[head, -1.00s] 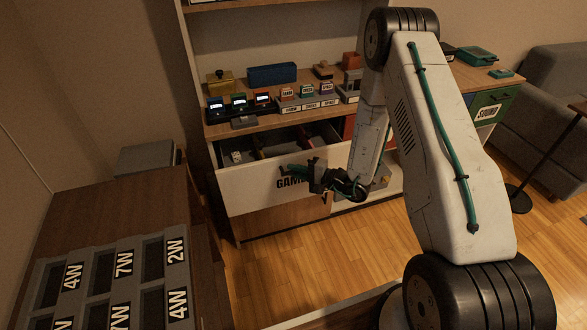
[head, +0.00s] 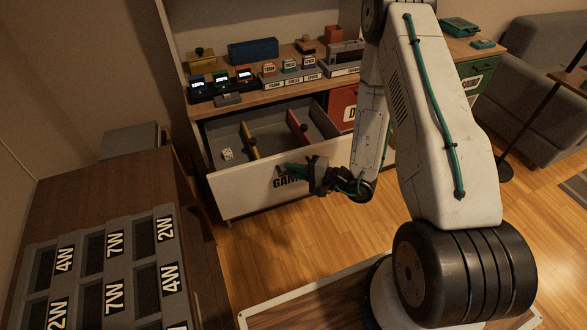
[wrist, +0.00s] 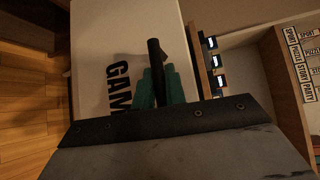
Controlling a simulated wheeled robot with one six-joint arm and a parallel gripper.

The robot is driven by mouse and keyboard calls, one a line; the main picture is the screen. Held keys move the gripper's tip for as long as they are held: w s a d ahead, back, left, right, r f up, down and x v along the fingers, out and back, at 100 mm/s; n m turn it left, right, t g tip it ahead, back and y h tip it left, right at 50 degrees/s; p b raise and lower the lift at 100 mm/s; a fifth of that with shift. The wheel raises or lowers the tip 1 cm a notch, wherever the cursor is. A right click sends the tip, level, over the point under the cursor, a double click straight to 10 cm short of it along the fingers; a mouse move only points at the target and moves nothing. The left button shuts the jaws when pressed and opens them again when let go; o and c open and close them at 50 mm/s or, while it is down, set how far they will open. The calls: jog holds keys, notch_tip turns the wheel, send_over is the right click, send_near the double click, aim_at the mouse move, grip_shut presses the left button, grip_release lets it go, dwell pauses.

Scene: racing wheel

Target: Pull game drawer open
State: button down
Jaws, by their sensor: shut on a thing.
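The game drawer (head: 240,195) has a white front with black "GAM" lettering and stands well open in the head view. Its front also fills the middle of the wrist view (wrist: 105,35). My gripper (head: 284,168) is at the top middle of that front. In the wrist view its teal fingers (wrist: 160,78) are closed around the dark bar handle (wrist: 154,52). The rest of the lettering is hidden behind the gripper.
Inside the drawer are a yellow divider (head: 248,139), a red divider (head: 298,127) and a white die (head: 227,154). A tray of labelled slots (head: 95,270) is at lower left. Wooden floor (head: 275,245) in front of the drawer is clear.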

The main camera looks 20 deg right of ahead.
jog(key=shift+d, duration=0.1)
jog(key=c, duration=1.5)
grip_release()
jog(key=shift+o, duration=0.2)
jog(key=v, duration=0.7)
jog(key=shift+s+d, duration=0.2)
jog(key=shift+s, duration=0.1)
